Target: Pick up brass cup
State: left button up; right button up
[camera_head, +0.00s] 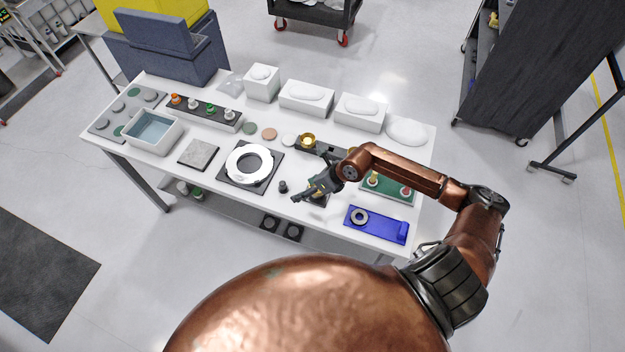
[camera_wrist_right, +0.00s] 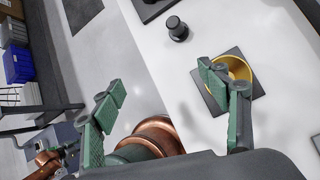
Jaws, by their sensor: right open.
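A brass cup (camera_wrist_right: 238,68) sits on a dark square pad (camera_wrist_right: 256,87) in the right wrist view. One finger of my right gripper covers part of it. The gripper (camera_wrist_right: 160,82) is open and empty, with the cup off to the right side of the gap between its fingers. I cannot tell if that finger touches the cup. In the head view my right gripper (camera_head: 308,193) is above the front part of the table, and this cup is hidden behind it. Another brass round piece (camera_head: 307,141) sits on a dark fixture further back. My left gripper is not in view.
A small black knob (camera_head: 283,187) stands left of the gripper on the white table (camera_head: 205,180). A white ring (camera_head: 249,165) on a dark plate lies further left. A blue block (camera_head: 385,226) is to the right, beside a green board (camera_head: 390,193). White boxes line the back.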

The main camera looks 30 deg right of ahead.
jog(key=d+f+h, duration=0.1)
jog(key=d, duration=0.2)
jog(key=d+f+h, duration=0.1)
jog(key=d, duration=0.1)
jog(key=d+f+g+h, duration=0.1)
jog(key=d, duration=0.2)
jog(key=shift+w+d+n, duration=0.3)
jog(key=shift+w+n, duration=0.05)
jog(key=shift+n, duration=0.05)
jog(key=shift+w+f, duration=0.1)
jog(key=shift+f, duration=0.15)
jog(key=p+x, duration=0.1)
jog(key=x, duration=0.1)
jog(key=p+x, duration=0.1)
jog(key=x, duration=0.1)
jog(key=p+x, duration=0.1)
jog(key=x, duration=0.1)
jog(key=shift+a, duration=0.3)
jog(key=shift+f, duration=0.25)
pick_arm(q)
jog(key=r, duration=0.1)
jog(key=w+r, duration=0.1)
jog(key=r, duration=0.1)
pick_arm(e)
jog(key=shift+f, duration=0.1)
jog(key=shift+c, duration=0.3)
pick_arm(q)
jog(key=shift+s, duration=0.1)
pick_arm(e)
jog(key=c, duration=1.3)
